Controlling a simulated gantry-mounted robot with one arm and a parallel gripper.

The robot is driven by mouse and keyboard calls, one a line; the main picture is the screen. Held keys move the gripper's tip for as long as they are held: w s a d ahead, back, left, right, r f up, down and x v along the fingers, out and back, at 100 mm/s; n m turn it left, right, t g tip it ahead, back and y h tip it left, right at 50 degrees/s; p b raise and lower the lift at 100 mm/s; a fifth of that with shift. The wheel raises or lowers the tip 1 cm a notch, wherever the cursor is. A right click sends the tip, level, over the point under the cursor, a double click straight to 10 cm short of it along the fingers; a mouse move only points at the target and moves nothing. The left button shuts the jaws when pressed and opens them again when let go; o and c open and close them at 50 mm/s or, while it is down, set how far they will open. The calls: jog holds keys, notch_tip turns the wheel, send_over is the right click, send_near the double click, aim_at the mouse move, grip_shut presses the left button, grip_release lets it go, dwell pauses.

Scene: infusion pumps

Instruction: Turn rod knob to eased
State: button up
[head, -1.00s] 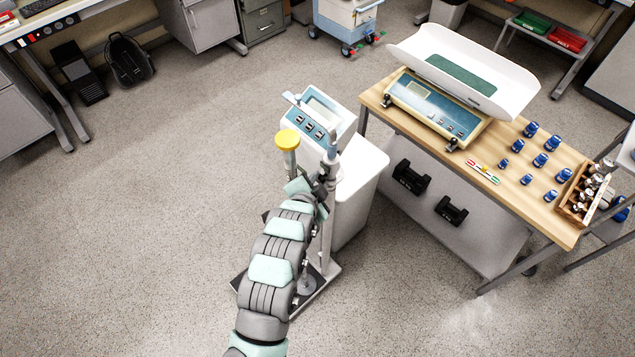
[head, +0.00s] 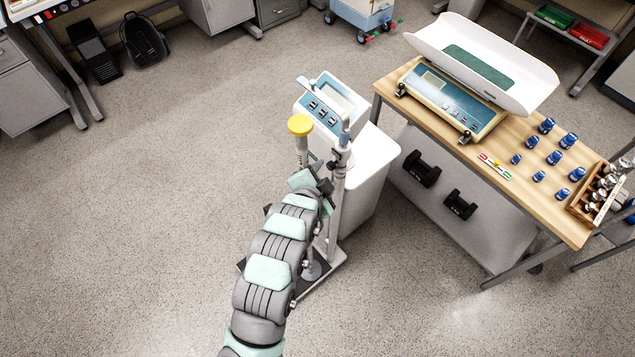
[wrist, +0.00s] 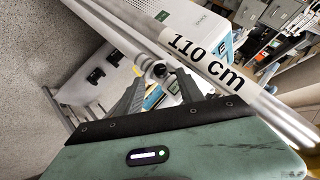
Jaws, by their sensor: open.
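A small dark round rod knob (wrist: 159,71) shows in the wrist view, on the metal measuring stand, just beyond and between my fingertips. My gripper (wrist: 161,78) is open, with one finger on each side of the knob in the picture; I cannot tell whether either touches it. The pale rod (wrist: 205,60) marked "110 cm" runs diagonally across the wrist view. The knob's turned position cannot be read.
A blue-and-white console (head: 325,105) stands on a white cabinet (head: 370,160) right behind the stand. The floor at left (head: 130,220) is clear.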

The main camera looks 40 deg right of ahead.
jog(key=v, duration=0.6)
jog(key=shift+s+a+r, duration=0.15)
jog(key=shift+a, duration=0.05)
